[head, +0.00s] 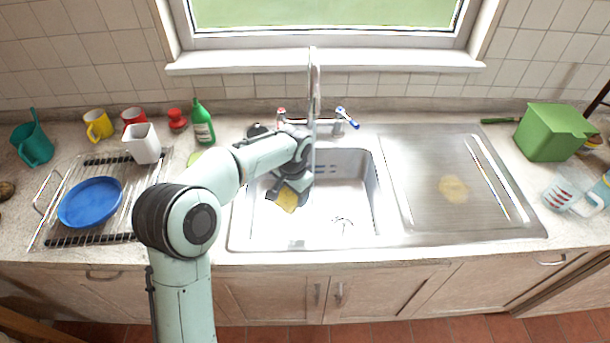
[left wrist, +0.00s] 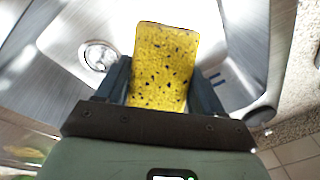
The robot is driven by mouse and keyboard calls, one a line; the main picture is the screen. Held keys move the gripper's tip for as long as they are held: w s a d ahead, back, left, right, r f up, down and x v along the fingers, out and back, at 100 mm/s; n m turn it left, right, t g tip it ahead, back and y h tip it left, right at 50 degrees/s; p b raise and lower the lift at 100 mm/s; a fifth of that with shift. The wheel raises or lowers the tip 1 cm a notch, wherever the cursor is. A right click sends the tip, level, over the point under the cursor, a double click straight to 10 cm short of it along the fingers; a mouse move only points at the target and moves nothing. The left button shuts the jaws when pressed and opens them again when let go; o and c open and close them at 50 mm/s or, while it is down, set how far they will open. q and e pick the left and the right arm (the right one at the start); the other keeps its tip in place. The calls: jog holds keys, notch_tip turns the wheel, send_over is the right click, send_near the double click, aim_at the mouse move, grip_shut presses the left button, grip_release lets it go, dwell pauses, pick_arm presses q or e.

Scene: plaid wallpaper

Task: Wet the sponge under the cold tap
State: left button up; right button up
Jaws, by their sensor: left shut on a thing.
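A yellow sponge with dark specks (left wrist: 163,60) is between the two fingers of my left gripper (left wrist: 160,88) in the left wrist view. In the head view the sponge (head: 287,199) shows below my left gripper (head: 292,187), over the left part of the sink basin (head: 352,215). The tap (head: 314,80) stands behind the sink, with its spout close to my left wrist. Its blue-marked cold handle (head: 347,117) is at the right and its red-marked handle (head: 281,114) at the left. My right gripper is out of view.
A wire rack with a blue plate (head: 91,202) and a white cup (head: 142,143) is at the left. A green bottle (head: 202,122) stands behind my arm. The drainboard (head: 450,210) has a yellowish stain. A green box (head: 552,132) is at the right.

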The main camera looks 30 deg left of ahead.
pick_arm(q)
jog(key=shift+s+r, duration=0.1)
jog(key=shift+s+d+r+b, duration=0.1)
jog(key=shift+s+r+b, duration=0.1)
jog(key=shift+s+r, duration=0.9)
jog(key=shift+s+r+b, duration=0.15)
jog(key=shift+s+r, duration=0.65)
jog(key=shift+s, duration=0.55)
